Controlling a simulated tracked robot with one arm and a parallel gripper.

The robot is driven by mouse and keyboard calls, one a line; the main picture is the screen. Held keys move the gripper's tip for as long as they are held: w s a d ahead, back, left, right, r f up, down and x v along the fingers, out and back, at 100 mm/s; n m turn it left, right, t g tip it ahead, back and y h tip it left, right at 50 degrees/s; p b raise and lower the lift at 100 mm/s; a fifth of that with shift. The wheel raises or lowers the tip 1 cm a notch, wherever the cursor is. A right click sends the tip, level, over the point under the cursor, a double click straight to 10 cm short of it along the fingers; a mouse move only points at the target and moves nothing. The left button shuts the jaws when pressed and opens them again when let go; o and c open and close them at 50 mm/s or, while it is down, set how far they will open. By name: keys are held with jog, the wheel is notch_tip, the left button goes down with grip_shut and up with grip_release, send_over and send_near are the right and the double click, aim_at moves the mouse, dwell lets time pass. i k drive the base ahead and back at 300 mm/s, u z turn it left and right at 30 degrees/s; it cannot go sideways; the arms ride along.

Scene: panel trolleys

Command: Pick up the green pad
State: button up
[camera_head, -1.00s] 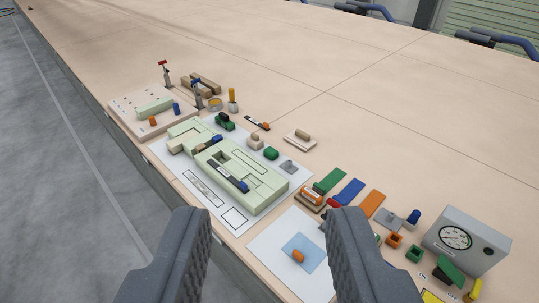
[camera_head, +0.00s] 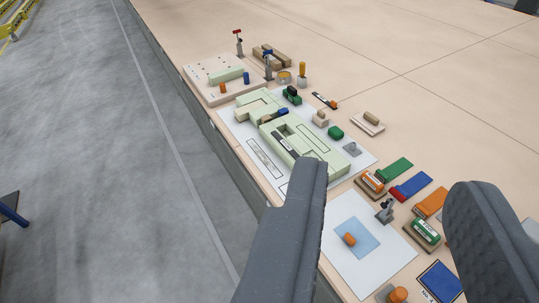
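A flat green pad (camera_head: 394,169) lies on the pale wooden bench top, right of centre. It is a rectangle with a darker raised end on its left, beside a blue pad (camera_head: 412,186) and an orange pad (camera_head: 430,203). My gripper (camera_head: 388,177) is open, its two dark grey fingers wide apart in the foreground. Nothing is between them at their own depth. The green pad shows in the gap between the fingers, well beyond them.
A pale green fixture (camera_head: 330,172) lies on a white sheet left of the pads. A white sheet with a blue square (camera_head: 357,238) is nearer. Wooden blocks with orange and green tops (camera_head: 425,232) stand close to the pads.

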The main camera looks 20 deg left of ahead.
aim_at(335, 133)
jog(key=k, duration=0.65)
jog(key=u, duration=0.55)
jog(key=i, duration=0.95)
jog(key=u, duration=0.7)
jog(key=i, duration=1.25)
jog(key=z, duration=0.65)
jog(key=i, duration=1.05)
jog(key=z, duration=0.7)
jog(key=k, duration=0.6)
jog(key=z, duration=0.25)
